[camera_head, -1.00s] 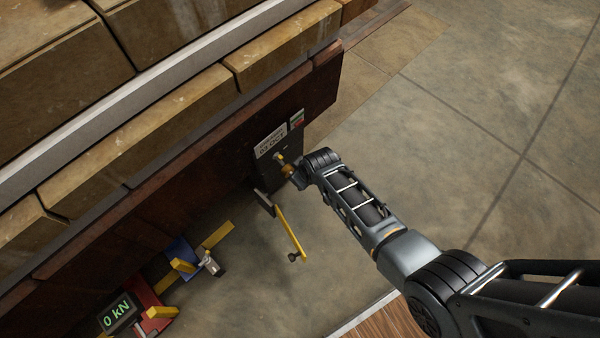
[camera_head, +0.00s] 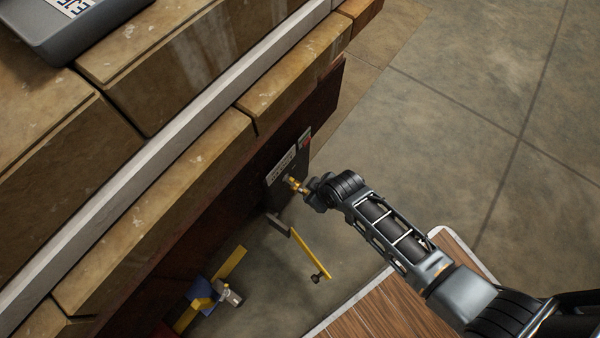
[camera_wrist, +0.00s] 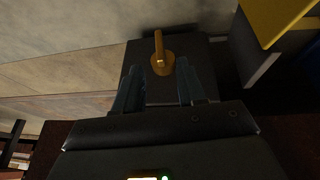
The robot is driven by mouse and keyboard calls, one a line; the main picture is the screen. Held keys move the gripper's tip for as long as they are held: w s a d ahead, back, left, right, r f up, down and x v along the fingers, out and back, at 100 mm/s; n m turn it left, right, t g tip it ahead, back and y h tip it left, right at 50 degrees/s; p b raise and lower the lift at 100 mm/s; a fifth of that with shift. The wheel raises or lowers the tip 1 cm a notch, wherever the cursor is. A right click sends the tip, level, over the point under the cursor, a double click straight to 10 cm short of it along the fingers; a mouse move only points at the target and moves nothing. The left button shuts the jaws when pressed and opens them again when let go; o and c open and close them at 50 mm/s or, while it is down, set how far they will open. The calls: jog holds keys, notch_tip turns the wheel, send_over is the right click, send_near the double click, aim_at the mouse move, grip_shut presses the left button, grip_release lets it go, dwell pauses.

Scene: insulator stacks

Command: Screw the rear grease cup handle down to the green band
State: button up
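The grease cup (camera_head: 296,185) is a small brass fitting on a dark plate at the near end of the stone-and-timber structure. In the wrist view its brass body and thin upright handle (camera_wrist: 160,62) show just beyond and between my fingertips. My gripper (camera_head: 312,192) is right beside it in the head view. In the wrist view my gripper (camera_wrist: 160,78) has its two fingers apart, one on each side of the brass part, with visible gaps. I cannot make out a green band on the cup.
A pale label (camera_head: 281,163) and a small red tag (camera_head: 305,141) sit on the plate above the cup. A yellow lever (camera_head: 310,254) juts out below. A blue item with yellow bars (camera_head: 203,292) stands lower left. Wooden planking (camera_head: 385,310) lies below my arm. Open floor is at right.

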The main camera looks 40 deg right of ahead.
aim_at(307, 194)
jog(key=b+x, duration=0.4)
jog(key=x, duration=0.3)
jog(key=shift+w+f, duration=0.15)
jog(key=shift+f, duration=0.2)
grip_shut()
